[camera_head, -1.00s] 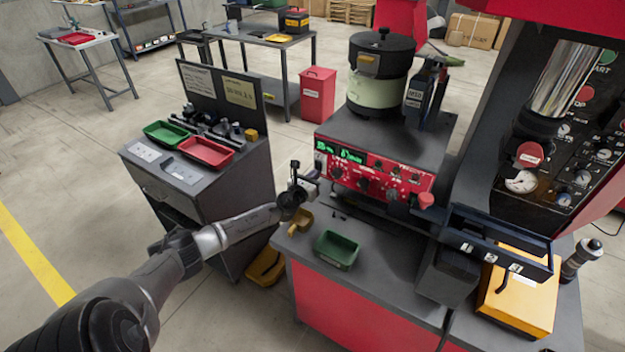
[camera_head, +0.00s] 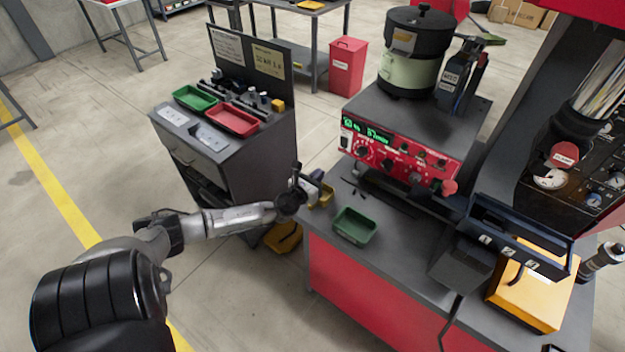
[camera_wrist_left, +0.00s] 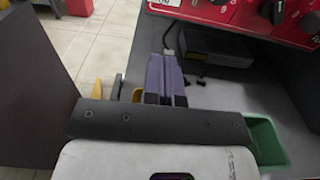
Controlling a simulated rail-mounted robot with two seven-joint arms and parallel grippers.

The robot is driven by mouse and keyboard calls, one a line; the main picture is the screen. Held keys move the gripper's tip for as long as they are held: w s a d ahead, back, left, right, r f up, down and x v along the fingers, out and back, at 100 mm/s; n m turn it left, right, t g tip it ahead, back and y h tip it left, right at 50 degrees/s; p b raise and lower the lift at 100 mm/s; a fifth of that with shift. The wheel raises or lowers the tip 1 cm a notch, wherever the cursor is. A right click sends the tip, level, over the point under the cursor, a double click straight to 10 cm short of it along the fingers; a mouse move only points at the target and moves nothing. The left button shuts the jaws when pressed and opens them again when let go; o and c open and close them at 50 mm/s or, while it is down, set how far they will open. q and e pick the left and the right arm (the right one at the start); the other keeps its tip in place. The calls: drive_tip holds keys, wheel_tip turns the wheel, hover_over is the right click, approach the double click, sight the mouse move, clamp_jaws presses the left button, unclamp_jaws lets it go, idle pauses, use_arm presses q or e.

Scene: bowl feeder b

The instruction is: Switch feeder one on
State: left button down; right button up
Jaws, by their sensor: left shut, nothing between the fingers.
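The feeder's red control panel (camera_head: 400,150) faces me on the workbench, below a bowl (camera_head: 408,75) with a black top and pale green lower part. Its display (camera_head: 377,131) shows lit green digits. My right gripper is not in view.
A green tray (camera_head: 355,226) and a small yellow bin (camera_head: 322,196) sit on the bench near my left gripper. A grey cabinet (camera_head: 232,150) with green and red trays stands left. A dark numbered chute (camera_head: 515,240) and a yellow box (camera_head: 530,295) are at right.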

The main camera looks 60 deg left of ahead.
use_arm(q)
drive_tip(key=shift+v, duration=1.25)
drive_tip(key=shift+f, duration=0.2)
